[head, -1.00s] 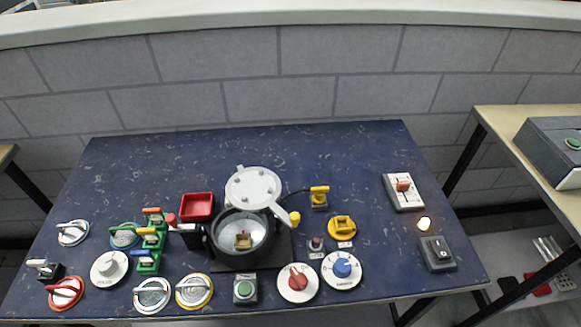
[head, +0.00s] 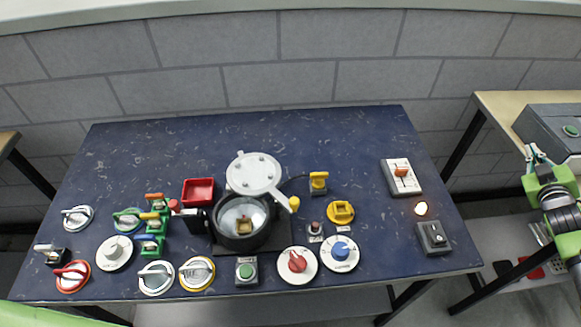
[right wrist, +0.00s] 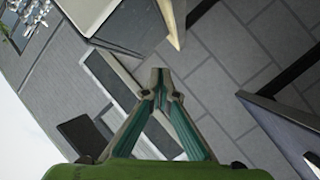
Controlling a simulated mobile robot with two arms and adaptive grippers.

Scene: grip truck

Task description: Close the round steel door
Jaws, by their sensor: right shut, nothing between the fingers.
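The round steel door (head: 253,172) is a light grey disc with a short handle at its lower right. It stands open, swung up behind the black round chamber (head: 217,232), whose inside shows. A small brown block (head: 243,225) sits in the chamber. My right gripper (head: 536,153) is at the far right of the head view, beside the grey box and well away from the door. In the right wrist view its fingers (right wrist: 160,78) meet at the tips with nothing between them. A green piece of my left arm shows at the lower left edge; the left gripper is out of view.
Knobs, latches and switches crowd the table's front half, including a red knob (head: 297,261), a blue knob (head: 340,252) and a red tray (head: 198,191). A white switch panel (head: 401,177) stands at right. The back of the blue table (head: 330,130) is clear.

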